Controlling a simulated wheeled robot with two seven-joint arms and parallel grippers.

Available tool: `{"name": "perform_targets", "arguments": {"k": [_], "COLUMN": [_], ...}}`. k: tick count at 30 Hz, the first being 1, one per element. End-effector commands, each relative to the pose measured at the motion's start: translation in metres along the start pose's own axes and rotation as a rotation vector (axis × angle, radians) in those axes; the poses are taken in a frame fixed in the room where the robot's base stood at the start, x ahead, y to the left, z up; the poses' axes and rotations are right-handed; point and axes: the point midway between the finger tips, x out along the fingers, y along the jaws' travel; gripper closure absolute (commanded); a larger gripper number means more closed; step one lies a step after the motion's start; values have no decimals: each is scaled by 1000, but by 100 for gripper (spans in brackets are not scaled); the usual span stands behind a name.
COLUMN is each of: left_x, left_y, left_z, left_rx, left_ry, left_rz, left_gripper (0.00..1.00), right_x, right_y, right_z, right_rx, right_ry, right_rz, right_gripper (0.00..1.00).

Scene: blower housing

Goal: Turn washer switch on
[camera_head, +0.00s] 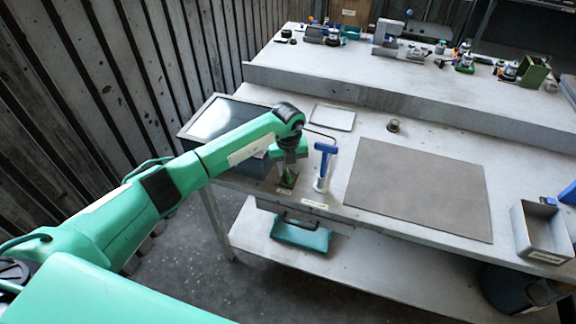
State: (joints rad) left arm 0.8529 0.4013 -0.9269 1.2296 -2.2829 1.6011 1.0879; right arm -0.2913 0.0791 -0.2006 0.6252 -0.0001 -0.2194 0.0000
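The washer appears to be the dark box with a pale, framed top (222,118) at the left end of the bench. My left arm comes in from the left and passes in front of it. My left gripper (289,165) points down at the bench's front edge, just right of the washer. Directly below it is a small dark plate with a green part (288,178) and a label. This may be the washer switch; the gripper partly hides it, and I cannot tell whether they touch or how the switch is set. The fingers are too small to read. My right gripper is not in view.
A blue-handled tool in a white holder (322,183) stands close right of the gripper. A grey mat (420,188) lies on the bench, with a grey bin (543,232) at right. A small tray (333,117) lies behind. A raised back shelf (420,85) holds several parts.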

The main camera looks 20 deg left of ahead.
Motion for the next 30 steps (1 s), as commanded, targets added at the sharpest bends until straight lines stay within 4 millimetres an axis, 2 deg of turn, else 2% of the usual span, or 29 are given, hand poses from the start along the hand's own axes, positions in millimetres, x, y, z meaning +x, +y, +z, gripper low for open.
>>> {"name": "perform_targets", "arguments": {"k": [5,12,18,30], "left_x": [10,11,10,11], "left_y": [0,0,0,0], "left_z": [-1,0,0,1], "left_rx": [0,0,0,50], "left_ry": [1,0,0,-2], "left_rz": [1,0,0,-1], "left_gripper": [66,66,100,100], "right_x": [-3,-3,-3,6], "right_y": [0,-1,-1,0], "right_z": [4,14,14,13], "right_rx": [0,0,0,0], "right_ry": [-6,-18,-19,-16], "right_rz": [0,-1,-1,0], "right_gripper": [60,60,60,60]}}
